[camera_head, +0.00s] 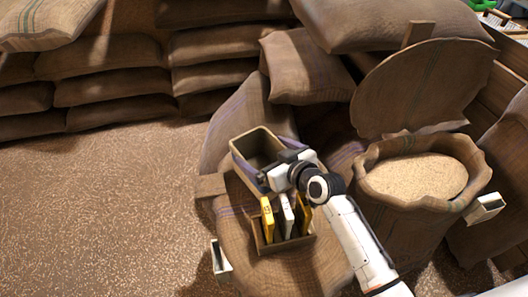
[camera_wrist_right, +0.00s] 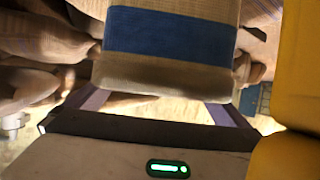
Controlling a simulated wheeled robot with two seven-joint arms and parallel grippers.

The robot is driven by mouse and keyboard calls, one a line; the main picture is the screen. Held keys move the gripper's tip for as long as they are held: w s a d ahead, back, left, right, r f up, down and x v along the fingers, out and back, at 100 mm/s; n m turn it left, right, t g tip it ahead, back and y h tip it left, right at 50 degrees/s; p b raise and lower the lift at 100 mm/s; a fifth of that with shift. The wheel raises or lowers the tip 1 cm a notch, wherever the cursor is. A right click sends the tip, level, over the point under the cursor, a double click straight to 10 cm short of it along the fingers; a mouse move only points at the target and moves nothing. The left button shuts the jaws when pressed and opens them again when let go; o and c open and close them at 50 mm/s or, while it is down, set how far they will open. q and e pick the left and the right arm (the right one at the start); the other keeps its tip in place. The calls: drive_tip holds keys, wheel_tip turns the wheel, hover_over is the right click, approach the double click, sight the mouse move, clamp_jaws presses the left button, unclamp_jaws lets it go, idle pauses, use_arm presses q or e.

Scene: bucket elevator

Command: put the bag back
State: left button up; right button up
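The bag (camera_head: 238,159) is a small tan, box-shaped bag with an open, dark mouth, seen near the middle of the head view. In the right wrist view, its woven side with a broad blue band (camera_wrist_right: 170,32) fills the upper middle. My right gripper (camera_head: 276,162) is at the bag's near right side. Its purple fingers lie along two opposite sides of the bag, spread about as wide as the bag, and appear to hold it. The bag hides the fingertips in the wrist view. What supports the bag's underside is hidden. My left gripper is not in view.
A wooden box (camera_head: 268,248) with yellow and white upright pieces stands just below the gripper. A large open sack of grain (camera_head: 415,178) is at the right. Stacked full sacks (camera_head: 110,75) line the back. The grain-strewn floor (camera_head: 95,215) at left is clear.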

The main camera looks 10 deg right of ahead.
drive_tip(key=shift+r, duration=0.1)
drive_tip(key=p+v, duration=0.1)
drive_tip(key=v, duration=1.1)
drive_tip(key=shift+r, duration=0.1)
idle(1.0)
